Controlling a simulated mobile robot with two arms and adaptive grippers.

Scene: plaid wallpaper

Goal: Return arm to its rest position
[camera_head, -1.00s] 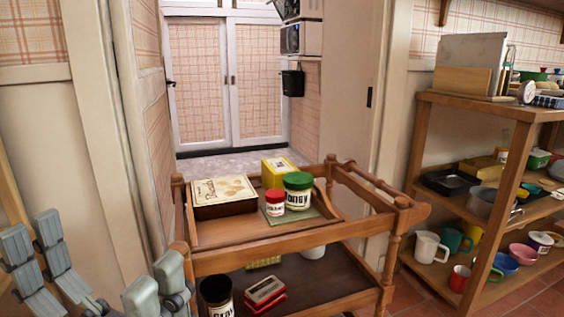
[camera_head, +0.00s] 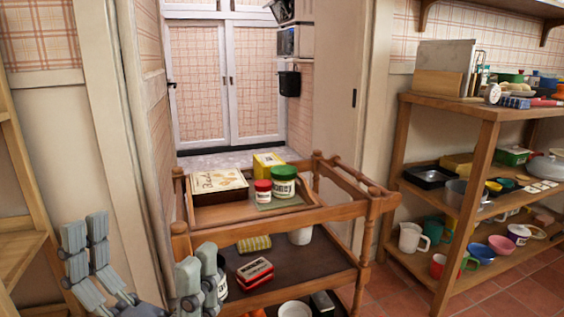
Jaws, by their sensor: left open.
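My left gripper (camera_head: 140,256) shows at the lower left, its grey fingers pointing up and spread wide apart. Nothing is between them. The fingers on its right side overlap the near left corner of a wooden serving cart (camera_head: 290,226) in the picture, and partly hide a dark jar (camera_head: 222,284) on the cart's lower shelf. I cannot tell whether they touch the cart. The rest of the left arm is mostly below the picture's edge. My right gripper is not in view.
The cart's top holds a flat box (camera_head: 217,184), a yellow box (camera_head: 268,163), a green-lidded jar (camera_head: 284,184) and a red-lidded jar (camera_head: 263,191). A wooden shelf unit (camera_head: 452,110) with dishes stands right. A wooden frame (camera_head: 20,250) stands at the left edge.

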